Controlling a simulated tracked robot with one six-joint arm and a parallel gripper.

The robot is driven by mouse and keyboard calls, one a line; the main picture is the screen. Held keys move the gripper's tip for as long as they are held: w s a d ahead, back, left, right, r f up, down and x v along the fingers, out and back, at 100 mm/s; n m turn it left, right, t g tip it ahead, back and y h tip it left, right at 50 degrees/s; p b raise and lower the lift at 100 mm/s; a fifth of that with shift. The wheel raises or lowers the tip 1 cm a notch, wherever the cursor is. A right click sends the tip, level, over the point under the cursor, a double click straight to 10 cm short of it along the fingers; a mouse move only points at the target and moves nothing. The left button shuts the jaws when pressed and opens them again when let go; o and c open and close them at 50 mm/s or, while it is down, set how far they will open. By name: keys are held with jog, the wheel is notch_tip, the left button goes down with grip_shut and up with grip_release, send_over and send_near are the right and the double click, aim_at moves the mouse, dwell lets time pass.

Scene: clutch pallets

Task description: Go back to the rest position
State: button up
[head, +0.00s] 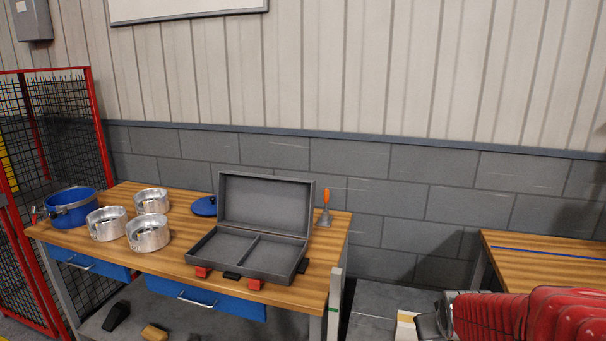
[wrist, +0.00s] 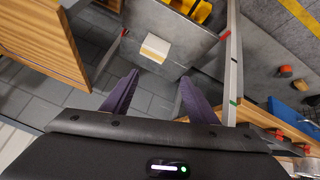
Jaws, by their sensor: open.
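My gripper (wrist: 153,98) is open and empty in the wrist view. Its two dark purple fingers stand apart above the floor and lower shelving, with nothing between them. In the head view my red arm shows at the lower right, in front of the gap between the two benches; the fingers cannot be made out there. An open grey case (head: 265,257) with two compartments stands on the left workbench (head: 175,262), its lid raised and both compartments looking empty.
Several silver metal cups (head: 149,234), a blue pot (head: 71,208), a blue lid (head: 204,206) and an orange-handled tool (head: 326,205) stand on the bench. A second bench (head: 545,262) is at the right. A red-framed mesh fence (head: 98,140) bounds the left. A pale block (wrist: 155,48) lies low down.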

jog(key=s+a+r+y, duration=0.1)
jog(key=s+a+r, duration=0.3)
jog(key=s+a, duration=0.3)
jog(key=s+a+r+g+y, duration=0.1)
jog(key=s+a+r, duration=0.4)
jog(key=s, duration=0.9)
jog(key=a, duration=0.3)
jog(key=shift+s+r+g, duration=0.2)
jog(key=shift+r+g, duration=0.1)
dwell(0.6)
